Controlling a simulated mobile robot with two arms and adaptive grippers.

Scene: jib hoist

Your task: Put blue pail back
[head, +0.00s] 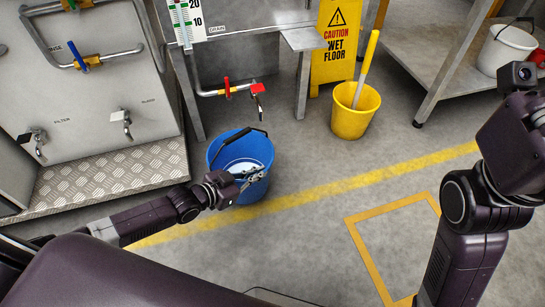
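The blue pail (228,150) stands on the grey floor below the drain pipe, touching or close to the yellow floor line. Its dark handle (239,131) is raised over the far rim, and something white shows inside. My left gripper (262,174) is over the near right part of the pail and hides part of its rim and inside. Its fingers are small here, and I cannot tell whether they are apart, or whether they touch the pail. My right arm comes in at the right; its fingers do not show.
A yellow pail (352,118) with a yellow-handled tool stands by a wet floor sign (337,45). A white pail (503,50) sits on a metal shelf (425,58). A yellow outlined square (367,250) marks bare floor. A steel cabinet with a tread-plate step (110,178) is at left.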

